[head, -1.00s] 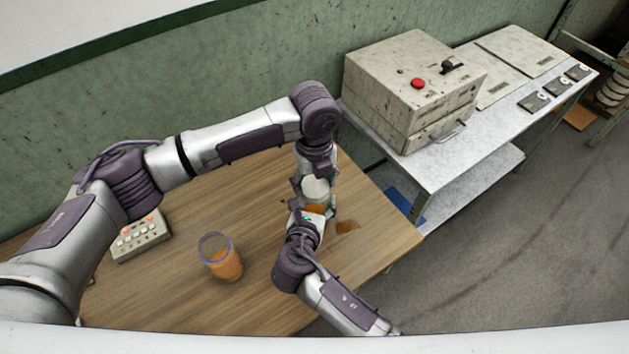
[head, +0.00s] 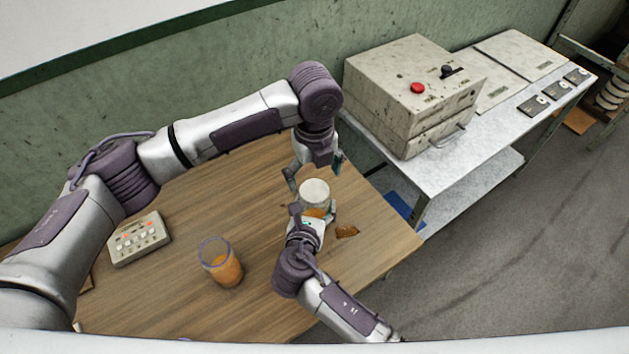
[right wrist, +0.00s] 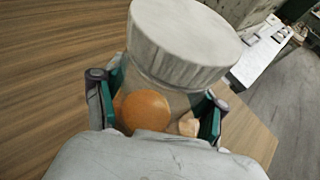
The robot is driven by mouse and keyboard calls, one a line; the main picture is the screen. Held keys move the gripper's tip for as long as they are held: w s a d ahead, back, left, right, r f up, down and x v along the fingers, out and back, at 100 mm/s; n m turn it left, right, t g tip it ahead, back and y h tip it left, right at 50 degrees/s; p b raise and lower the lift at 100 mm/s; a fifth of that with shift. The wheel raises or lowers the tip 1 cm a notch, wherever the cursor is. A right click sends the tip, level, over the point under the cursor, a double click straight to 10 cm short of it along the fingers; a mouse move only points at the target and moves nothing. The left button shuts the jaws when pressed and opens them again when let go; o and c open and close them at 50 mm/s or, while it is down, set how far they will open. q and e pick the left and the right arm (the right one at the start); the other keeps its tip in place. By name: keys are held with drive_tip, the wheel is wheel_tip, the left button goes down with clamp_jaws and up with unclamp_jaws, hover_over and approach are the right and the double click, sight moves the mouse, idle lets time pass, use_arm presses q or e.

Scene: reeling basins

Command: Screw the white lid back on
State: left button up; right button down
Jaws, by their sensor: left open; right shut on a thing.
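The white lid (head: 314,190) sits on top of a clear jar (head: 317,212). In the right wrist view the lid (right wrist: 187,38) covers the jar's mouth and looks roughly level; whether its thread is engaged cannot be seen. The jar (right wrist: 160,92) holds an orange round thing and a paler piece. My right gripper (head: 318,218) is shut on the jar's body, with one finger on each side in the right wrist view (right wrist: 157,112). My left gripper (head: 314,179) is open above and behind the lid, apart from it.
A tumbler of orange contents (head: 222,264) stands on the wooden table (head: 190,220), left of the jar. A button box (head: 139,239) is farther left. A metal bench with a boxy machine (head: 410,95) stands behind right.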

sight(314, 190)
use_arm(q)
drive_tip(key=shift+c, duration=0.3)
drive_tip(key=n, duration=0.3)
drive_tip(key=r+n, duration=0.1)
drive_tip(key=n, duration=0.1)
drive_tip(key=shift+r+n, duration=0.1)
drive_tip(key=shift+n, duration=0.3)
drive_tip(key=n, duration=0.4)
drive_tip(key=shift+r, duration=0.4)
drive_tip(key=n, duration=0.4)
drive_tip(key=shift+r+n, duration=0.3)
drive_tip(key=shift+r, duration=0.05)
drive_tip(key=n, duration=0.2)
drive_tip(key=r+n, duration=0.1)
drive_tip(key=n, duration=0.2)
drive_tip(key=shift+n, duration=0.3)
drive_tip(key=shift+f, duration=0.2)
drive_tip(key=shift+f, duration=3.9)
